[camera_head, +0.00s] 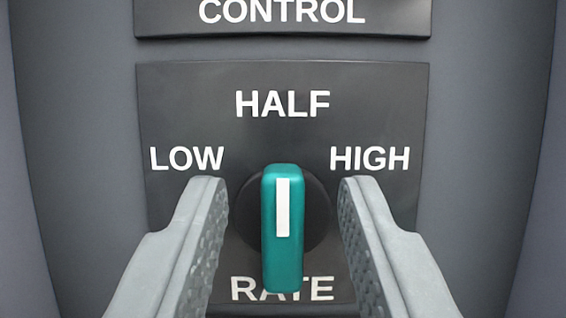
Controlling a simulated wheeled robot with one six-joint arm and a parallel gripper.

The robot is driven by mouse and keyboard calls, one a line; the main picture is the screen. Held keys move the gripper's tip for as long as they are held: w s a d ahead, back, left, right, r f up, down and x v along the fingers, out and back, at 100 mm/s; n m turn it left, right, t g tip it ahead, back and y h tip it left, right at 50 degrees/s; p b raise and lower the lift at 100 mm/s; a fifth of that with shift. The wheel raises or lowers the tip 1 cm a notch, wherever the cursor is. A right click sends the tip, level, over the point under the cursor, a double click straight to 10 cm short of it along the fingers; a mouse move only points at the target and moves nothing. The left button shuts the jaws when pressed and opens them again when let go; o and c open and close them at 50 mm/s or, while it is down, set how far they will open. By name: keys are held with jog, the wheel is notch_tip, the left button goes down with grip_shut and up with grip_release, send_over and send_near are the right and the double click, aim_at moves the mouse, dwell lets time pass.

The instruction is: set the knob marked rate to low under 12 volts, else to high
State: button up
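The rate knob (283,262) is a teal bar handle on a dark round base, with a white pointer line. The line points straight up at HALF. LOW is printed at upper left, HIGH at upper right, and RATE below, partly hidden by the handle. My gripper (283,205) has its two grey textured fingers on either side of the knob. The fingers are open, with a gap between each finger and the handle. No voltage reading is in view.
The knob sits on a black label plate (380,110) on a grey panel (75,130). Above it is a second black plate (283,28) marked CONTROL, cut off by the top edge. Bare panel lies to both sides.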

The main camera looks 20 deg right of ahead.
jog(key=shift+w+r, duration=0.1)
jog(key=shift+w, duration=0.1)
grip_shut()
jog(key=shift+n, duration=0.3)
jog(key=n+y, duration=0.2)
jog(key=n, duration=0.2)
jog(key=n+y, duration=0.2)
jog(key=n, duration=0.2)
jog(key=shift+t+y, duration=0.3)
jog(key=shift+w+a+n+g+y, duration=0.15)
jog(key=shift+n+y, duration=0.35)
jog(key=shift+n, duration=0.75)
jog(key=shift+s+d+n+g+y, duration=0.1)
jog(key=shift+n+g+y, duration=0.3)
jog(key=shift+n, duration=0.8)
jog(key=shift+w+a+n+g+y, duration=0.1)
jog(key=shift+n+y, duration=0.5)
jog(key=shift+n, duration=0.95)
